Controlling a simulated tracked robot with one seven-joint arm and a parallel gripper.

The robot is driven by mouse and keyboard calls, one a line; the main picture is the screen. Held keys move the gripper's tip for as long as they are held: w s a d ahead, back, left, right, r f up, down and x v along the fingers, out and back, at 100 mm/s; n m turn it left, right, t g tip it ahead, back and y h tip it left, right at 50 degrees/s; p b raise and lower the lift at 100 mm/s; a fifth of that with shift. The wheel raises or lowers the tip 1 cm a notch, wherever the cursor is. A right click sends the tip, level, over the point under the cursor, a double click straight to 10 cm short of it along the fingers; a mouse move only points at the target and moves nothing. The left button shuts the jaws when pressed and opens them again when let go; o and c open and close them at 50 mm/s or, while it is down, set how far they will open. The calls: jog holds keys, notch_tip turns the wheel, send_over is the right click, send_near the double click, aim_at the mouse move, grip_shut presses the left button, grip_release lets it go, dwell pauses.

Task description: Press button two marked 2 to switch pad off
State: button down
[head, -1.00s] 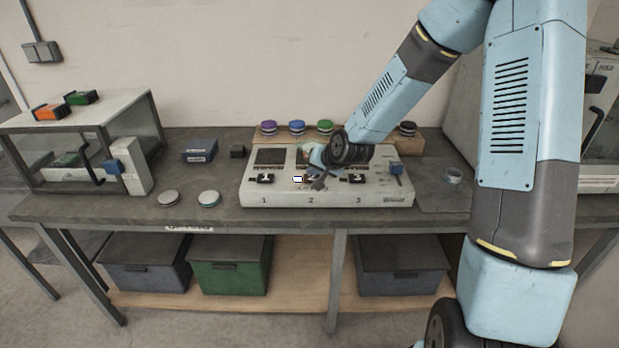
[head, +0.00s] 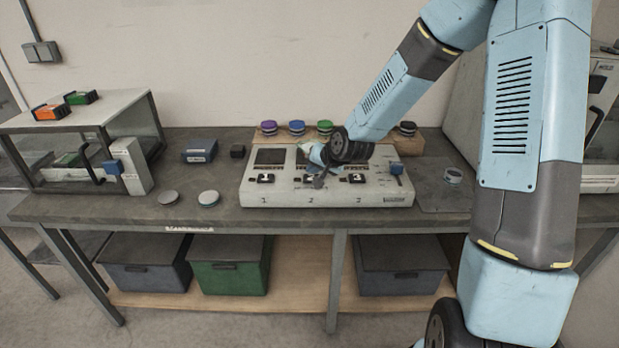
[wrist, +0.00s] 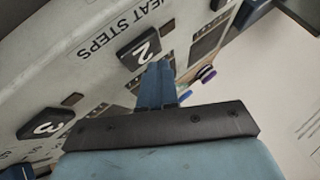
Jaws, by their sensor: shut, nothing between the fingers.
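The pale console (head: 388,188) stands on the bench with black buttons marked 1 (head: 265,179), 2 and 3 (head: 356,178) in a row. Button two (wrist: 140,46) shows its white 2 clearly in the wrist view; in the head view my gripper partly hides it. My gripper (head: 319,182) is shut and empty, pointing down at button two. In the wrist view its blue fingertips (wrist: 158,68) lie at the button's near edge; I cannot tell whether they touch. The small lamp (wrist: 167,27) beside button two looks dark. Pad two behind it is mostly hidden by my wrist.
A blue-handled lever (head: 396,169) stands at the console's right end.

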jog(key=shift+r, duration=0.15)
jog(key=shift+r, duration=3)
jog(key=s+d+r+h, duration=0.1)
jog(key=s+d+r, duration=0.5)
jog(key=s, duration=0.5)
jog(key=s+d+r+n+g+h, duration=0.1)
jog(key=s+d+r+h, duration=0.1)
jog(key=s+d+r, duration=0.4)
jog(key=s+d+r+n+g+h, duration=0.1)
jog(key=s+d+r, duration=0.6)
jog(key=s, duration=0.8)
jog(key=shift+s+d+h, duration=0.3)
jog(key=shift+s+h, duration=0.1)
jog(key=shift+h, duration=0.2)
